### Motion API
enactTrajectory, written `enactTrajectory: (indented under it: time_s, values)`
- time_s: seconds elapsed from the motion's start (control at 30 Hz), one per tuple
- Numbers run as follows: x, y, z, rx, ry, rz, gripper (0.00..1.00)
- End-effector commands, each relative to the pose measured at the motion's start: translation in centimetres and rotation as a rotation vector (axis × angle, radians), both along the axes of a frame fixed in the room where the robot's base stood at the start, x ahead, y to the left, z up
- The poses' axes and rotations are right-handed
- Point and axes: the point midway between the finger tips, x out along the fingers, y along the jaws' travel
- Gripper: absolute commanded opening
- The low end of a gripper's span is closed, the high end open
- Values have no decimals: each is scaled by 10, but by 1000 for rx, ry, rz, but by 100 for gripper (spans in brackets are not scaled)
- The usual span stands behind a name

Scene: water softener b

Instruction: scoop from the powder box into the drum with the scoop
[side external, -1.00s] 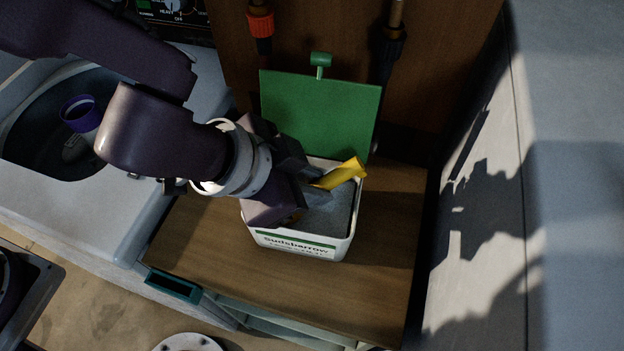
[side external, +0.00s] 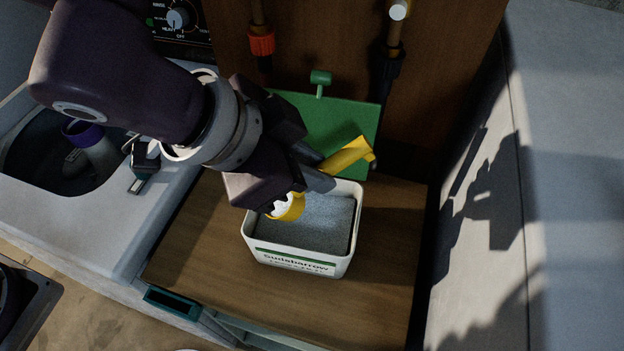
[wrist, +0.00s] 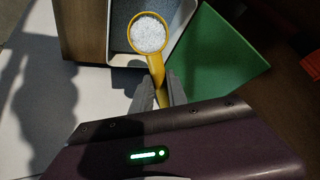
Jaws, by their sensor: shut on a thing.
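My gripper (side external: 314,168) is shut on the yellow scoop (side external: 347,156), above the powder box. The wrist view shows the scoop's round bowl (wrist: 149,36) full of white powder, with the handle between the fingers (wrist: 158,92). In the side view the bowl is partly hidden by my gripper. The powder box (side external: 349,229) is a white tub holding grey-white powder, with its green lid (side external: 345,118) open at the back. The drum (side external: 30,160) is the dark round opening in the white washer at left.
A purple-rimmed container (side external: 90,142) stands in the drum opening. Pipes (side external: 262,45) rise behind the lid. The wooden top (side external: 210,240) left of the box is clear.

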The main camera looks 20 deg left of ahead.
Motion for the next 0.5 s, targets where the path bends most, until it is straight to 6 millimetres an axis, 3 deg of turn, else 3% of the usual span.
enactTrajectory:
  time_s: [0.13,0.5]
  values:
    - [1,0,16,-2,-2,1,0]
    - [3,-1,19,53,34,6,0]
